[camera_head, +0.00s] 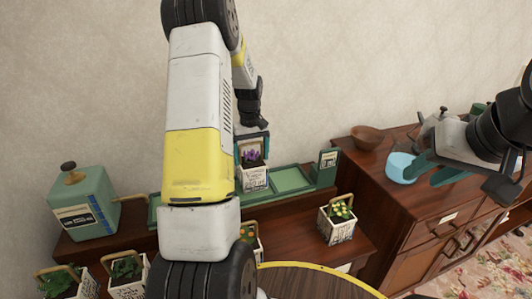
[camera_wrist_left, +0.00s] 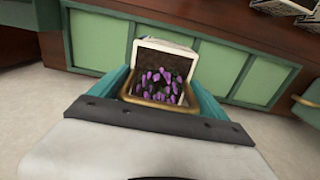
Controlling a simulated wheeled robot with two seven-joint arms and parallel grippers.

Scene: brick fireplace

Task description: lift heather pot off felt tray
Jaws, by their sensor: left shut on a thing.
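The heather pot (camera_head: 255,180) is a white, labelled square pot with purple flowers and a tan handle. My left gripper (camera_head: 252,143) reaches down from above and is shut on it. In the left wrist view the pot (camera_wrist_left: 165,47) sits between the teal fingers (camera_wrist_left: 160,92), with the handle close to the gripper. The green felt tray (camera_head: 292,179) has several panels and also shows in the left wrist view (camera_wrist_left: 215,67). The pot overlaps the tray in both views; I cannot tell whether they touch. My right gripper (camera_head: 436,172) is open and empty at the right.
A green canister (camera_head: 85,205) stands left of the tray. Several white flower pots stand on the lower step, one with yellow flowers (camera_head: 338,222). A wooden bowl (camera_head: 367,138) and a light blue bowl (camera_head: 400,167) stand on the right cabinet. My left arm hides the tray's middle.

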